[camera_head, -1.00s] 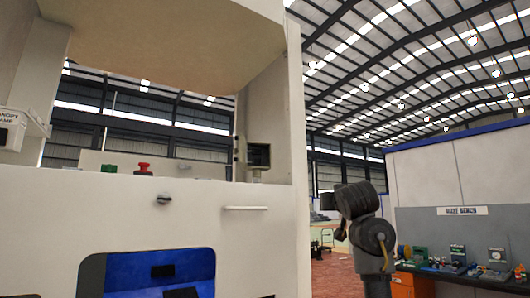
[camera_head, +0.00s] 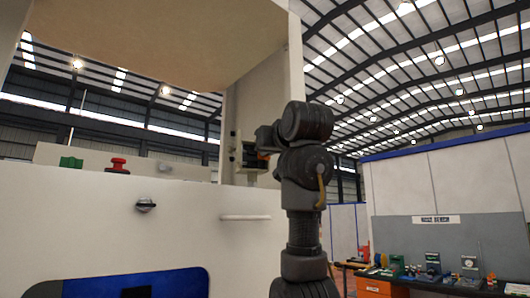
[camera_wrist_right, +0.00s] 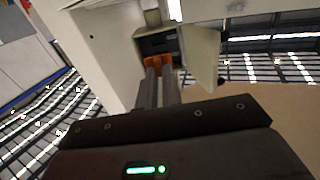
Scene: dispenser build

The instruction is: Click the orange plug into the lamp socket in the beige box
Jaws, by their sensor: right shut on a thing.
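The small beige box (camera_wrist_right: 203,48) is fixed on the pale machine's inner side wall, with its dark interior facing my right wrist camera. In the head view my right arm partly covers it. My right gripper (camera_wrist_right: 158,76) is shut on the orange plug (camera_wrist_right: 157,62), with its dark fingers pointing into the box mouth. The plug is at the lower edge of the dark interior; I cannot tell whether it is seated. The lamp socket cannot be made out behind the plug. In the head view, a bit of orange shows beside the gripper. My left gripper is not in view.
The pale machine front (camera_head: 75,215) fills the left, with a red button (camera_head: 117,164), a green part (camera_head: 71,162), a round knob (camera_head: 146,204) and a horizontal handle (camera_head: 245,217). A bench with several items (camera_head: 410,270) stands far right.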

